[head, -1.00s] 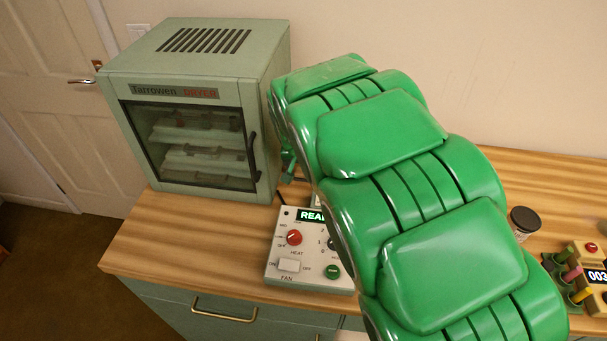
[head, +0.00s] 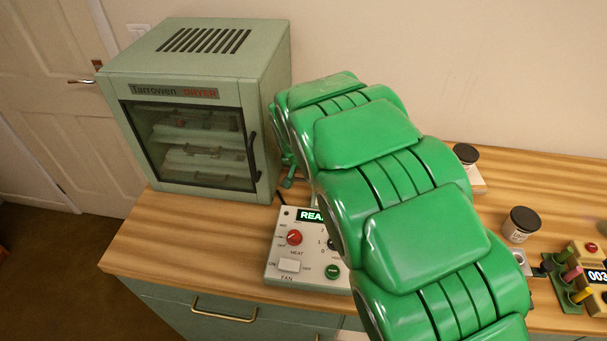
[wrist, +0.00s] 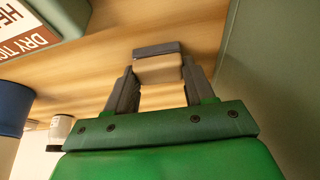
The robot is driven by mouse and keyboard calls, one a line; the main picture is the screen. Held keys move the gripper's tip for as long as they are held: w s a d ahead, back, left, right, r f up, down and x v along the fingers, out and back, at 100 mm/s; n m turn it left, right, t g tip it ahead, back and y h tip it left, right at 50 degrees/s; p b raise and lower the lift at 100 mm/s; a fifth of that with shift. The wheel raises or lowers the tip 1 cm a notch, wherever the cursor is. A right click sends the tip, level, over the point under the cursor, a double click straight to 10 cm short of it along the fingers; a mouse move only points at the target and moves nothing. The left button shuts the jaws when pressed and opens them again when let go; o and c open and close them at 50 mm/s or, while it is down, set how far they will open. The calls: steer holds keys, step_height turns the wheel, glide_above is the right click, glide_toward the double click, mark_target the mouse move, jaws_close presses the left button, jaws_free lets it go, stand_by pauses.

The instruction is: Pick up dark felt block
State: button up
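A small block (wrist: 158,70) with a tan body and a dark grey top layer shows in the wrist view, in line with the fingertips of my gripper (wrist: 158,66). The two dark fingers stand apart, one at each side of the block. No clear gap shows between fingers and block, and I cannot tell whether they press on it. I also cannot tell whether the block rests on the wooden surface. In the head view my green arm hides the gripper and the block.
The green dryer (head: 190,110) stands at the left of the counter (head: 160,235). Two dark-lidded jars (head: 520,225) (head: 466,155) and a device with coloured pegs (head: 575,280) are at the right.

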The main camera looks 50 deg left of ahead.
steer(key=c, duration=0.4)
steer(key=shift+r, duration=0.65)
steer(key=s+d+r, duration=0.6)
steer(key=d+r, duration=0.5)
steer(key=d, duration=0.1)
steer(key=shift+s+d+r, duration=0.2)
steer(key=shift+d+r, duration=0.1)
